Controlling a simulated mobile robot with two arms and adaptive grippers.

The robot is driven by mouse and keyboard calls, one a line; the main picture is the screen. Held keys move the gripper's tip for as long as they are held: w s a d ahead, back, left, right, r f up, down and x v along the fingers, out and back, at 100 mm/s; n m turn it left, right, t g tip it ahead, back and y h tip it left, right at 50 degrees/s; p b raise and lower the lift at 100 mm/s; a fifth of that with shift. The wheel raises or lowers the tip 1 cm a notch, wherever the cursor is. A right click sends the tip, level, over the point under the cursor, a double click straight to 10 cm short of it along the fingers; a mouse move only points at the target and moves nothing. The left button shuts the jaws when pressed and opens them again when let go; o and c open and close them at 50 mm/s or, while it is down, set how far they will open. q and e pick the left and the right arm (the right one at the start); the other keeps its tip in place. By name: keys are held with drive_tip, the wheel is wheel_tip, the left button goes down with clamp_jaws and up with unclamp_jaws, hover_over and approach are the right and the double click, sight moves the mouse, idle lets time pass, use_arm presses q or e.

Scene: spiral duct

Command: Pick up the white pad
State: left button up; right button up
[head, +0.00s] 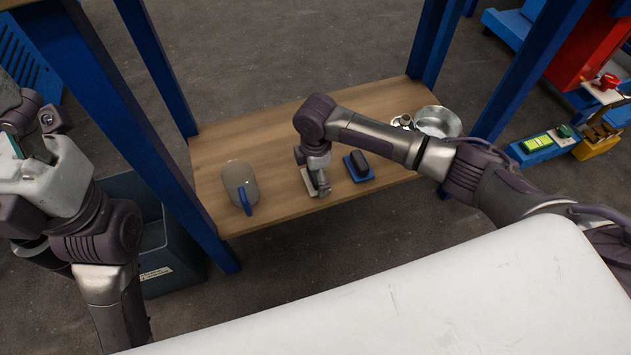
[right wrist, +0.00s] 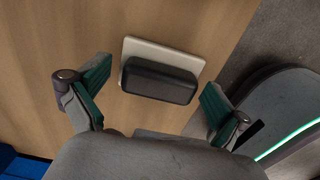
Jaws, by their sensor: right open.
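The white pad (head: 307,181) lies on the wooden shelf, largely hidden by my right gripper in the head view. In the right wrist view the white pad (right wrist: 134,48) shows as a pale plate with a dark rounded block (right wrist: 160,80) on it. My right gripper (head: 318,188) points down over the pad. In the right wrist view its open fingers (right wrist: 154,82) stand on either side of the block, with gaps on both sides. My left gripper (head: 22,150) is at the left edge of the head view, away from the shelf, its fingers unclear.
A blue pad (head: 362,177) with a dark block stands just right of my right gripper. A grey mug (head: 240,180) with a blue handle stands left on the shelf (head: 265,130). A metal pot (head: 440,122) is at the right end. Blue posts (head: 160,70) frame the shelf.

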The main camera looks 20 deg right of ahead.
drive_tip(key=shift+c, duration=0.3)
drive_tip(key=c, duration=1.2)
drive_tip(key=shift+o, duration=0.2)
